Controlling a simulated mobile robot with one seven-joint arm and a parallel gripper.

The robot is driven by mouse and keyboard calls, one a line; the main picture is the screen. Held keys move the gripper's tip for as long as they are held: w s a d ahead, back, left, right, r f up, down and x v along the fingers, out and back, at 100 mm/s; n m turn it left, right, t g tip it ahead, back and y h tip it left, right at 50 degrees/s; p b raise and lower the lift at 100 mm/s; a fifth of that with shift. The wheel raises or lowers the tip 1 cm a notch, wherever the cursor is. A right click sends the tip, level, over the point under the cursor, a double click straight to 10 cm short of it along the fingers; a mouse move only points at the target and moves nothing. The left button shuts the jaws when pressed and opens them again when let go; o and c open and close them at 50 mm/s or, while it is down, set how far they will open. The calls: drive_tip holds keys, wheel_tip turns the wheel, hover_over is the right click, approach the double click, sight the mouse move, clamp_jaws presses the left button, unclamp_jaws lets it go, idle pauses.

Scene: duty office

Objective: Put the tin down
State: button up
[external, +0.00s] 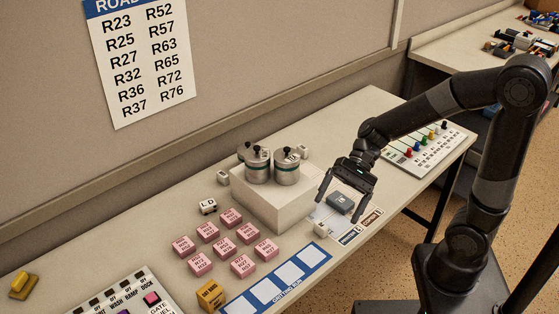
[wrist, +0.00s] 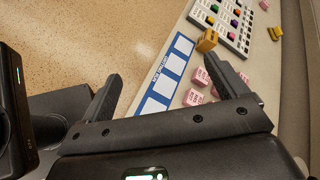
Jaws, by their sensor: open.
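Silver round tins with green bands and dark knobs stand upright on a white box (external: 268,205). Two tins show clearly, a left one (external: 258,169) and a right one (external: 286,170); a third dark knob shows partly hidden behind them. A small blue-grey box (external: 341,202) lies on a white labelled mat (external: 325,217) right of the white box. My gripper (external: 341,206) is open, its fingers pointing down by the blue-grey box; I cannot tell whether they straddle it. In the wrist view my gripper (wrist: 163,72) is open with nothing visible between its fingers; no tin shows there.
Several pink labelled blocks (external: 224,246) lie in front of the white box, beside a blue strip with white squares (external: 266,290). A yellow block (external: 210,295) and a button panel (external: 140,297) are at the near left. A panel with coloured knobs (external: 430,143) lies at the right end.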

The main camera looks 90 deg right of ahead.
drive_tip(key=s+a+r+n+h, duration=0.2)
drive_tip(key=s+n+h, duration=0.3)
drive_tip(key=n, duration=0.3)
drive_tip(key=s+a+r+n+h, duration=0.2)
drive_tip(key=s+r+n+h, duration=0.2)
drive_tip(key=n, duration=0.5)
drive_tip(key=shift+s+a+r+g+h, duration=0.3)
drive_tip(key=shift+s+a+r+h, duration=0.15)
drive_tip(key=shift+s, duration=0.7)
drive_tip(key=shift+d, duration=0.1)
drive_tip(key=shift+o, duration=1)
drive_tip(key=w+d+f+m+g, duration=0.2)
drive_tip(key=w+d+m+g, duration=0.55)
drive_tip(key=w+d, duration=0.75)
wheel_tip(320, 180, down, 10)
drive_tip(key=d+m+t, duration=0.1)
drive_tip(key=t, duration=0.1)
drive_tip(key=shift+s+d+r, duration=0.15)
drive_tip(key=shift+s+r, duration=0.05)
drive_tip(key=shift+s, duration=0.25)
